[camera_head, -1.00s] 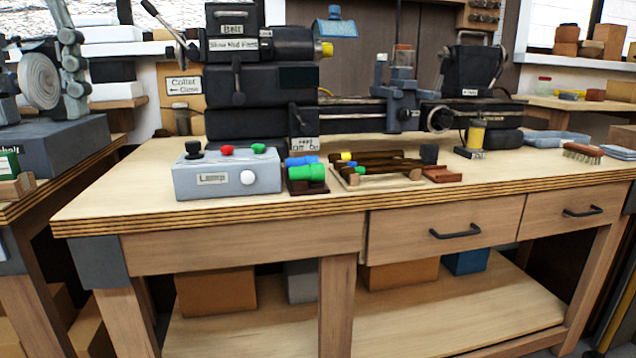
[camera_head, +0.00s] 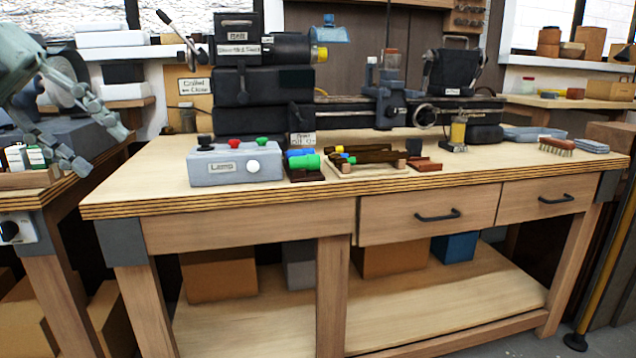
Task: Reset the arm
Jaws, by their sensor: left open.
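My left gripper (camera_head: 102,150) is at the upper left, its two jointed grey fingers spread and pointing down to the right. It is open and nothing shows between the fingers. The box has a black, a red and a green knob on top and a white knob in front. Green and blue parts (camera_head: 304,161) sit in a dark holder beside it. My right gripper is not in view.
A lathe (camera_head: 260,90) stands along the back of the main bench (camera_head: 420,195). A wooden tray (camera_head: 370,173) with dark rods, a brush (camera_head: 556,146) and a small yellow bottle (camera_head: 458,131) are on it. The left bench (camera_head: 35,198) is close by. The bench's front strip is clear.

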